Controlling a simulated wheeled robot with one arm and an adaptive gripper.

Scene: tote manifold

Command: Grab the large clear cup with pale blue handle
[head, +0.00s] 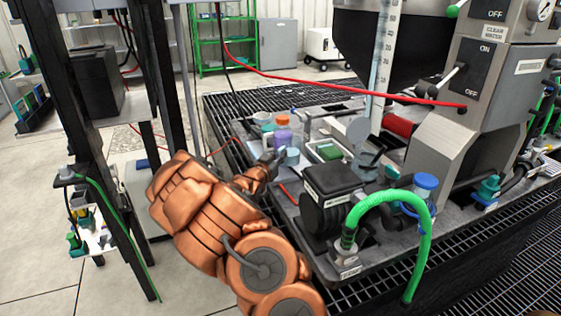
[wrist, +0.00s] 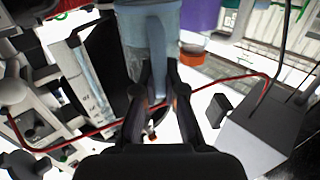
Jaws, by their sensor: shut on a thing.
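The cup (wrist: 150,35) shows in the wrist view as a pale blue-grey, partly see-through body at the top middle. The two black fingers of my gripper (wrist: 159,80) are closed on its near part, one on each side. In the head view a small pale blue cup (head: 292,155) is right at the tip of my gripper (head: 275,160), in front of a purple bottle with an orange cap (head: 283,133). My fingers hide part of the cup. Whether it touches the bench surface cannot be told.
The purple bottle (wrist: 200,15) is close beside the cup. A tray with a green item (head: 328,150) and a black motor block (head: 330,195) stand to the right. A red cord (head: 330,84) runs above the bench. A green hose (head: 420,240) arches at the front.

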